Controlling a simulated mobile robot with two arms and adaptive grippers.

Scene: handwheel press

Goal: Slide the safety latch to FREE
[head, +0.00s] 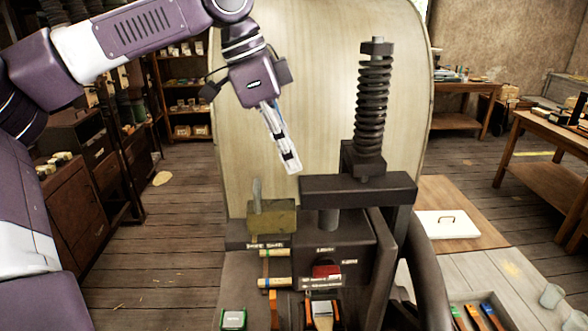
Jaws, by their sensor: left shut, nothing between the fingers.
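What looks like the safety latch is an olive-brass block (271,218) with an upright grey pin (257,195). It sits on a dark base at the left of the press (338,245). Small white labels (264,245) lie below it, too small to read surely. My left gripper (291,167) is shut and empty, pointing down. In the picture its tips are above and to the right of the pin, apart from it. My right gripper is not in view.
A black screw column (373,105) with a crossbar (358,189) rises right of the latch. A pale curved board (310,60) stands behind. Below are a green-topped box (233,319) and an orange-edged holder (323,312). A tray of coloured tools (475,315) is at lower right.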

